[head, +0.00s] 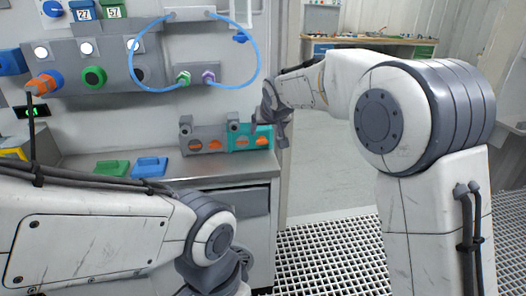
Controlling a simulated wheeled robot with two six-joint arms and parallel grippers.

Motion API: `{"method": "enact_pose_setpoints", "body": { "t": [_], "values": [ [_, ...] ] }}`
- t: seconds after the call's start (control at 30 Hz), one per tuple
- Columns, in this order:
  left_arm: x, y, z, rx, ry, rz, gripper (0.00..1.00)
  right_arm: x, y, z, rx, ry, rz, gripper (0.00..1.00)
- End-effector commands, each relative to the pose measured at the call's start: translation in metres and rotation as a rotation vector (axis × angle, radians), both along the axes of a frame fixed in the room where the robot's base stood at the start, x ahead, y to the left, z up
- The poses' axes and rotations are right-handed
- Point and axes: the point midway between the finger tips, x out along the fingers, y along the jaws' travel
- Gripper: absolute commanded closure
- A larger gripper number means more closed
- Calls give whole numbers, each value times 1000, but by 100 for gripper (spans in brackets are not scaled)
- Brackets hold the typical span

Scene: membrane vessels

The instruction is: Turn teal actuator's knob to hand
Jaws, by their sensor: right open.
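The teal actuator (240,143) is the right-hand unit of a row at the right end of the grey bench top. An orange marking (261,141) shows on its front; its setting is too small to read. A dark knob-like post (233,127) stands at its upper left; I cannot tell which unit it belongs to. My right gripper (269,134) is open, pointing down at the teal actuator's right end, and hides part of it. I cannot tell whether it touches. My left arm crosses the lower left; its fingers are out of view.
Grey units (203,133) with orange discs adjoin on the left. Green (112,168) and blue (150,167) blocks lie on the bench. A blue hose (258,62) loops on the wall panel above. Open grating floor (330,262) lies right of the bench.

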Motion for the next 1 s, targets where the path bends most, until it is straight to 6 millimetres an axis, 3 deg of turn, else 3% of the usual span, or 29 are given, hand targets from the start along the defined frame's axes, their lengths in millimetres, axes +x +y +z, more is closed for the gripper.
{"method": "enact_pose_setpoints", "body": {
  "t": [0.6, 1.0],
  "values": [
    [0, 0, -1, -1, -1, 0, 54, 65, 10, -65, -1, 0, -1, 18],
    [0, 0, -2, 0, 0, 0, 54, 73, 11, -72, 0, -2, -1, 18]
  ]
}}
